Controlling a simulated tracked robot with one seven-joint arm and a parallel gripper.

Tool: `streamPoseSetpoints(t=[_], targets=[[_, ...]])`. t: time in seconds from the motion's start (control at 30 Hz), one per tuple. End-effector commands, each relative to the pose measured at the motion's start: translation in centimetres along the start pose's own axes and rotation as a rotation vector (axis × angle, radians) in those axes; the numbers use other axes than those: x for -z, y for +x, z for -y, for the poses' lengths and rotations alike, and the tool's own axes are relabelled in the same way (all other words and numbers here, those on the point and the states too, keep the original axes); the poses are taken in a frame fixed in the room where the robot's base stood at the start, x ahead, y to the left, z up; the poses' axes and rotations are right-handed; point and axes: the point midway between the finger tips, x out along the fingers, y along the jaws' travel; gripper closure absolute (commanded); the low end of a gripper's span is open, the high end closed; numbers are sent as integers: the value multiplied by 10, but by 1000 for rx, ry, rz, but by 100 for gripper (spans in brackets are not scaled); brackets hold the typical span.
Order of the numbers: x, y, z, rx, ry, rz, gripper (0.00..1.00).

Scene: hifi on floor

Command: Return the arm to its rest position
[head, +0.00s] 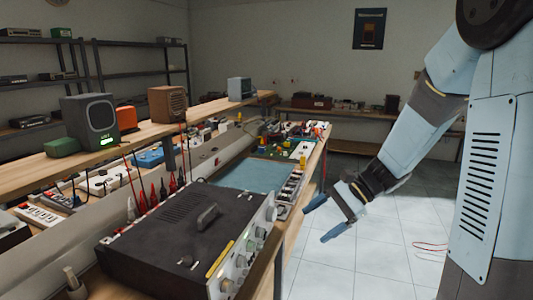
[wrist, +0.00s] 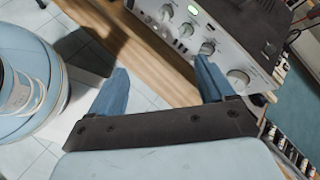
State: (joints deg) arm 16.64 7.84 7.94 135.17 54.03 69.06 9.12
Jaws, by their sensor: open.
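My gripper (head: 322,218) hangs in the air to the right of the workbench edge, over the tiled floor in the head view. Its two blue fingers are spread apart with nothing between them. The wrist view shows the gripper (wrist: 162,88) open and empty, with the wooden bench edge (wrist: 150,62) beyond the fingers. My arm reaches down and to the left from the upper right of the head view.
A black-topped instrument with knobs (head: 178,232) stands at the near bench end, close to my gripper; its front panel (wrist: 185,25) fills the upper wrist view. A blue mat (head: 245,176) lies behind it. Red wires (head: 431,246) lie on the otherwise open floor (head: 375,260).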

Motion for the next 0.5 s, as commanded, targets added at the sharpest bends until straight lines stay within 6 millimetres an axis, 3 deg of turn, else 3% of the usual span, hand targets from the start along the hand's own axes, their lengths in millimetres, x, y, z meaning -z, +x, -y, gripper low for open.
streamPoseSetpoints(t=[0.5], targets=[[-66, -46, -50, -274, -457, -373, 18]])
